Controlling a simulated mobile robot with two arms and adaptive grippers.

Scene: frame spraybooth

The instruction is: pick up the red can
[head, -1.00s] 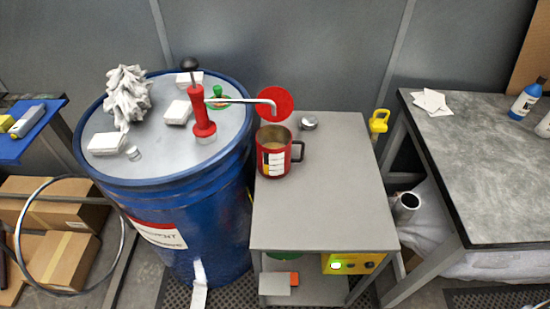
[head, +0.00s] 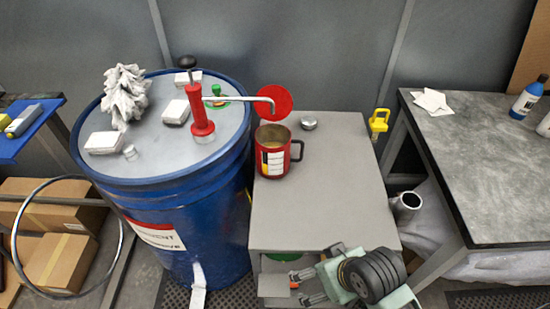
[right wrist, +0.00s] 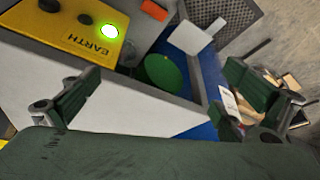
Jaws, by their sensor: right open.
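The red can (head: 273,152) is a red mug-like can with a handle on its right and a pale label. It stands upright on the grey stand's top (head: 325,205), close to the drum, with a light content visible inside. My right gripper (head: 304,287) is at the front edge of the stand, below and right of the can, well apart from it. In the right wrist view its two fingers (right wrist: 165,95) are spread with nothing between them. The can is not in the right wrist view. My left gripper is not in view.
A blue drum (head: 165,195) with a red hand pump (head: 200,110) stands left of the can; its spout reaches over toward the can. A small metal lid (head: 309,122) sits behind right. A yellow box (right wrist: 75,35) with a green light is under the stand top.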

